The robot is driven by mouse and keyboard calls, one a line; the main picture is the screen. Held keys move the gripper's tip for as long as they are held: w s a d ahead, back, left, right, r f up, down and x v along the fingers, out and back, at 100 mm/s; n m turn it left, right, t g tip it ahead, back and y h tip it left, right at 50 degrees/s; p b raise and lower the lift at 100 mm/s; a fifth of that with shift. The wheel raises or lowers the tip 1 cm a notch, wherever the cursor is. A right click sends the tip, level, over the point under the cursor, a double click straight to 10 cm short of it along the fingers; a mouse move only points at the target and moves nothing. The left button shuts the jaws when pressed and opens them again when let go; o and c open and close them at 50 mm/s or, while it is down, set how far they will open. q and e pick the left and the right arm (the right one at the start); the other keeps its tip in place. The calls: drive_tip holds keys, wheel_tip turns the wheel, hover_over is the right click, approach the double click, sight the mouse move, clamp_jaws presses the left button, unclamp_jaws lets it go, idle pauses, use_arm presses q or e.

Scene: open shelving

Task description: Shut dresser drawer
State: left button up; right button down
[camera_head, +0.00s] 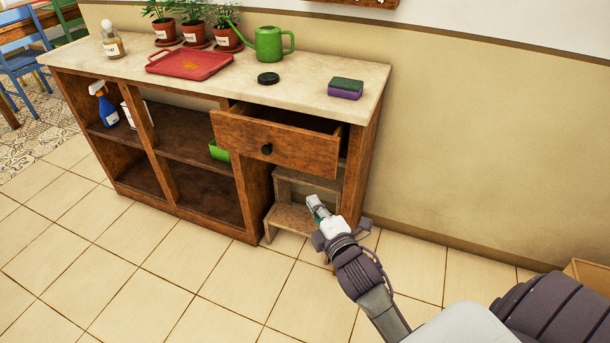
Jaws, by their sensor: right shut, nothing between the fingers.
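The dresser (243,188) is a brown wooden unit with open shelves and a pale top against the wall. Its drawer (290,146) at the upper right is pulled out, with a dark round knob (267,149) on its front. My right gripper (314,202) is below and to the right of the drawer front, in front of a small step stool. It is shut and empty, and appears apart from the drawer. My left gripper is not in view.
The wooden step stool (290,217) stands under the drawer. The top holds a red tray (188,64), a green watering can (268,43), potted plants (194,34), a black lid (268,78) and a sponge (346,88). The tiled floor (130,262) in front is clear.

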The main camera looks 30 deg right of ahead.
wheel_tip(320, 180, up, 2)
drive_tip(key=w, duration=0.1)
approach(299, 152)
drive_tip(key=w+a, duration=0.2)
drive_tip(key=w, duration=0.2)
drive_tip(key=shift+w+d+f+n+t+b, duration=0.15)
drive_tip(key=shift+w+d+b, duration=0.1)
drive_tip(key=shift+w+d, duration=0.15)
drive_tip(key=shift+w+d+f+n+t+b, duration=0.15)
drive_tip(key=shift+w+d+f+b, duration=0.1)
drive_tip(key=shift+d, duration=0.3)
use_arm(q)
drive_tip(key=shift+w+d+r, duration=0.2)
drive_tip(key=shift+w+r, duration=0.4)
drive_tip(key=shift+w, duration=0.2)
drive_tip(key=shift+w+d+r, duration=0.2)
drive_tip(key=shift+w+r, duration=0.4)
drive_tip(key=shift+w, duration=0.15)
use_arm(e)
drive_tip(key=shift+w+d, duration=0.35)
drive_tip(key=shift+d, duration=0.15)
